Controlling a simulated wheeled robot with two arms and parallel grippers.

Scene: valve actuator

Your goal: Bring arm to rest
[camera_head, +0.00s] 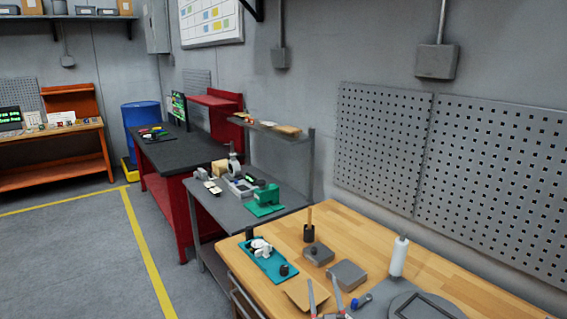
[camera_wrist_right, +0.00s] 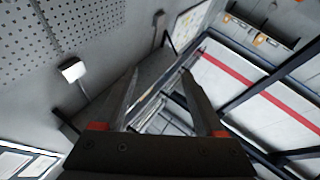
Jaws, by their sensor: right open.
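My right gripper (camera_head: 324,284) shows at the bottom edge of the head view, its two grey fingers pointing up and spread apart. In the right wrist view the same gripper (camera_wrist_right: 160,75) is open, with nothing between its fingers and only wall and ceiling beyond. Most of the right arm is out of the picture. My left gripper is not in view. A teal tray (camera_head: 278,268) with a white part (camera_head: 262,247) and a small black knob-like part lies on the wooden workbench (camera_head: 375,233), up and left of the right gripper.
Grey blocks (camera_head: 347,274), a white bottle (camera_head: 399,256), a wood-handled tool (camera_head: 309,222) and a dark round plate (camera_head: 425,306) crowd the bench near the gripper. A perforated panel wall (camera_head: 500,185) stands behind. Open floor (camera_head: 65,265) lies left.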

